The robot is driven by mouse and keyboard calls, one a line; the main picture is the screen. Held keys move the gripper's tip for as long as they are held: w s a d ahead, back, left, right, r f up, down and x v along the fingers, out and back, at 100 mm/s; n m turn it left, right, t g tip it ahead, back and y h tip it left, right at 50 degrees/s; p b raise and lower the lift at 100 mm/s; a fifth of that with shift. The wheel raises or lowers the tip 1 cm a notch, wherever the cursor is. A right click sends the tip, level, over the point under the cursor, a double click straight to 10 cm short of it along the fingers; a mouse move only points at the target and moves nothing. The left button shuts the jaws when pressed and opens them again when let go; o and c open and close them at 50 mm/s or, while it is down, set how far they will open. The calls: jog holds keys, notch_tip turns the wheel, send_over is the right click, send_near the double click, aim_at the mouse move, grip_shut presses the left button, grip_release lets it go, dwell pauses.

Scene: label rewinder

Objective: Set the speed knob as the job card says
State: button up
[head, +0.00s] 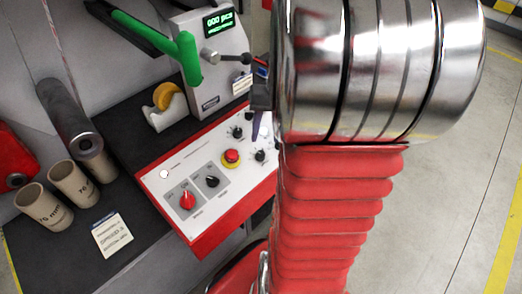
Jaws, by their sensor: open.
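The job card (112,235) lies on the dark bench top at lower left. Its print seems to read "SPEED 3"; the smaller line is not clear. The sloped white control panel (168,187) with a red front edge carries a red knob (187,201), a black knob (212,181) and several small black knobs, one of them at the right (260,156). Their labels are too small to read, so I cannot tell which is the speed knob. My gripper (259,112) is open above the panel's right back part, apart from the card. My arm hides part of it and the panel's right end.
A red emergency stop (231,157) on a yellow base sits mid-panel. Behind stand a tape dispenser (165,108), a grey counter unit (217,65) with a green display, and a green lever (180,52). Cardboard cores (45,206) and a roller (72,122) are at left.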

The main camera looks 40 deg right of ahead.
aim_at(261, 153)
jog(key=f, duration=0.5)
jog(key=w+a+f, duration=0.1)
jog(key=f, duration=0.1)
jog(key=shift+f, duration=0.4)
jog(key=c, duration=0.9)
jog(key=shift+a, duration=0.35)
jog(key=shift+c, duration=0.6)
jog(key=shift+d, duration=0.2)
jog(key=shift+s+d, duration=0.1)
